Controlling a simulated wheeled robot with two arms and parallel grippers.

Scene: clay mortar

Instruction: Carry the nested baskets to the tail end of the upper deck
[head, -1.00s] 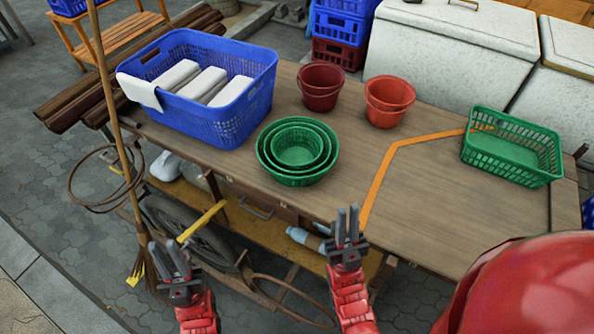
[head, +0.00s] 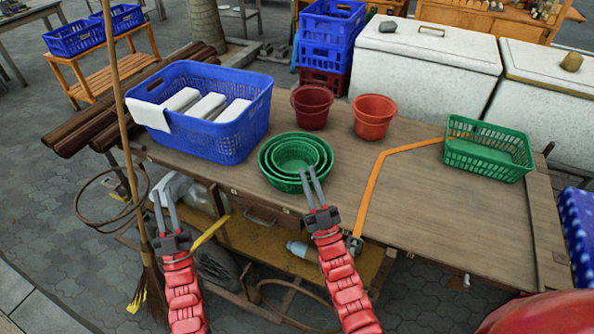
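The nested baskets (head: 280,177), several round green plastic ones one inside another, stand upright on the wooden upper deck (head: 400,215) of the cart, near its front edge. My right gripper (head: 309,171) is open, a gap showing between its fingers. Its fingertips overlap the near right rim of the baskets in the head view; whether they touch it I cannot tell. My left gripper (head: 164,193) is open and empty, in front of the cart, left of the baskets and below the blue basket.
A blue basket (head: 225,137) with white bundles stands left. A dark red pot (head: 312,108) and an orange-red pot (head: 373,117) stand behind. A green rectangular basket (head: 490,150) stands right. An orange line (head: 370,200) crosses the deck; bare deck lies right of it.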

